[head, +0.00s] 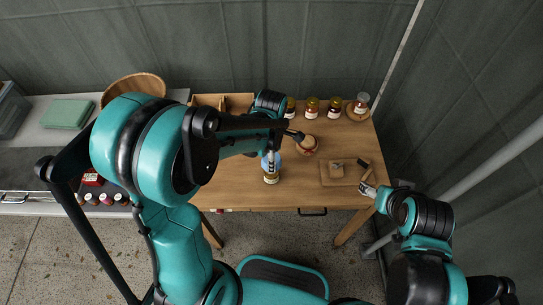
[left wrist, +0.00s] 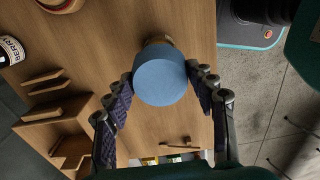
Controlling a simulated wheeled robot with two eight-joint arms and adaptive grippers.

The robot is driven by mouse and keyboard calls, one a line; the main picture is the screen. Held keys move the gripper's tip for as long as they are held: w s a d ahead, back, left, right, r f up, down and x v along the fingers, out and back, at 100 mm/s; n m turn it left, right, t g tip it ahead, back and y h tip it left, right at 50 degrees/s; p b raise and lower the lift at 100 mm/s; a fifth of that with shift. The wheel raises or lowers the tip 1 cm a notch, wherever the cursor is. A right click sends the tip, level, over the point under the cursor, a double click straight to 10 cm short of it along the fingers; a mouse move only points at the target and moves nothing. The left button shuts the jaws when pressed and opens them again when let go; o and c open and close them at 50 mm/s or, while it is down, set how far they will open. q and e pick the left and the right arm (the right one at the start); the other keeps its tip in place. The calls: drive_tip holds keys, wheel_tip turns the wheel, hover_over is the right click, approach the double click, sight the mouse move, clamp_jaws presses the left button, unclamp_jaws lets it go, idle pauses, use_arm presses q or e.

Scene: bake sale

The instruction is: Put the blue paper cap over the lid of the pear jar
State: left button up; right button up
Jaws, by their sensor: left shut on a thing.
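The blue paper cap (left wrist: 160,80) is a round, flat-topped disc between the fingertips of my left gripper (left wrist: 160,84), which is shut on its sides. In the head view the cap (head: 270,161) shows at the tip of my left arm, just above a jar (head: 271,178) with a pale label. The label is too small to read, so I cannot tell that it is the pear jar. In the left wrist view part of the jar (left wrist: 158,41) shows past the cap's edge; its lid is hidden. My right gripper (head: 368,189) is by the table's right front; its opening is unclear.
Several jars, one of them a red jar (head: 311,107), line the table's back edge. A round tan item (head: 307,146) lies right of the cap. A wooden board (head: 328,181) with a small block (head: 337,170) is near my right gripper. A wooden divided crate (head: 238,102) is behind.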

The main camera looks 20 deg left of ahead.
use_arm(q)
drive_tip(key=shift+f, duration=0.45)
drive_tip(key=shift+f+b, duration=2.1)
drive_tip(key=shift+f, duration=0.05)
drive_tip(key=o, duration=0.8)
drive_tip(key=shift+c, duration=0.2)
wheel_tip(320, 180, up, 12)
drive_tip(key=shift+r, duration=0.1)
